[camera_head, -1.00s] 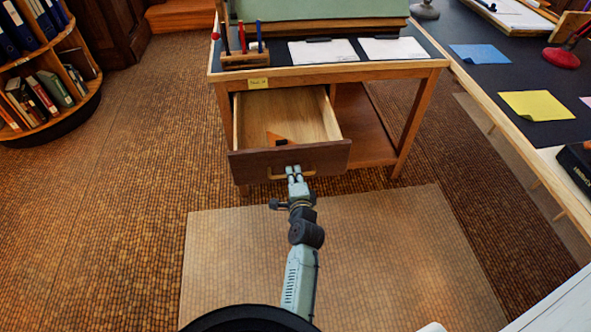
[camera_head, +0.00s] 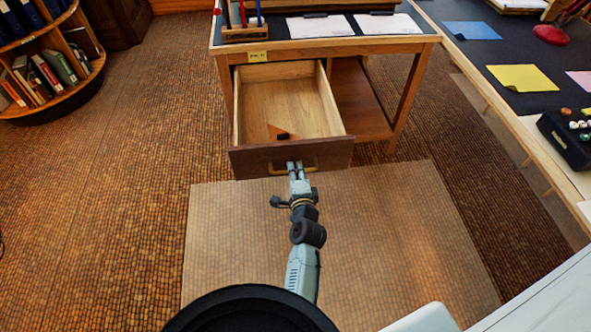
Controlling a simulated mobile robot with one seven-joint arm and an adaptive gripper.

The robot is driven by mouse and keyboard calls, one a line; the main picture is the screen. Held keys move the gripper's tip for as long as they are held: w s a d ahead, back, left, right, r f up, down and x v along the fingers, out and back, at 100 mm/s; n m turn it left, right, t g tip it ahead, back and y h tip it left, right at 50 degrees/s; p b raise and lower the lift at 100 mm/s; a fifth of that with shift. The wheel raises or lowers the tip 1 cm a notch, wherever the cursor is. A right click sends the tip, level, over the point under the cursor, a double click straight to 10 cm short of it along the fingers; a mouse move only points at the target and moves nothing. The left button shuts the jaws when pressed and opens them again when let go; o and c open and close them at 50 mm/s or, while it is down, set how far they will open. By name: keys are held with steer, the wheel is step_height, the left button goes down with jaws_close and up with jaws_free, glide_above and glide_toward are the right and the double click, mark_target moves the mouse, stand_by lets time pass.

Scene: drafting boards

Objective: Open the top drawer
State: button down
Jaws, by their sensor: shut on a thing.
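The top drawer (camera_head: 240,163) is pulled well out of the wooden drafting table (camera_head: 400,100). It has a dark brown front and a pale wood inside. Its brass handle (camera_head: 311,167) is on the front face. My gripper (camera_head: 295,168) is shut on the handle, near its middle. An orange wedge-shaped item with a dark part (camera_head: 279,132) lies in the drawer near the front.
The table top holds a pen holder (camera_head: 245,34) and white papers (camera_head: 319,27). A long dark-topped desk (camera_head: 500,50) runs along the right. A round bookshelf (camera_head: 70,85) stands at the left.

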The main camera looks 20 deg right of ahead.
steer(key=c, duration=1.7)
jaws_free()
